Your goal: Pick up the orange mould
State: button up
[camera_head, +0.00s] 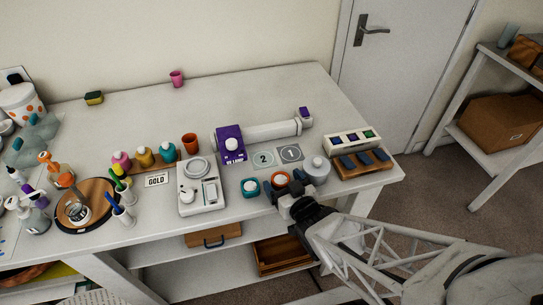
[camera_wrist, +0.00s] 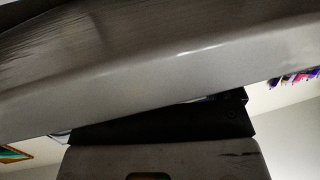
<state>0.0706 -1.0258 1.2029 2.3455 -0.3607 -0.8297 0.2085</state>
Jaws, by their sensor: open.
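The orange mould (camera_head: 280,177) is a small round piece with a pale centre, near the front edge of the white table in the head view. A similar teal mould (camera_head: 250,186) sits to its left. My gripper (camera_head: 286,184) is at the table's front edge, right at the orange mould, with its dark fingers open and partly covering it. I cannot tell whether they touch it. The wrist view shows mostly a pale edge close up and dark parts; the mould is not recognisable there.
A pale rounded container (camera_head: 316,170) stands close to the right of my gripper. A wooden tray with blue pieces (camera_head: 362,172) lies further right. A white scale (camera_head: 200,205) is to the left. Numbered grey pads (camera_head: 264,160) lie behind. Open shelves are under the table.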

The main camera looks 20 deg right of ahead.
jog(key=shift+c, duration=0.3)
jog(key=c, duration=0.9)
jog(key=shift+r, duration=0.1)
jog(key=shift+r, duration=4.9)
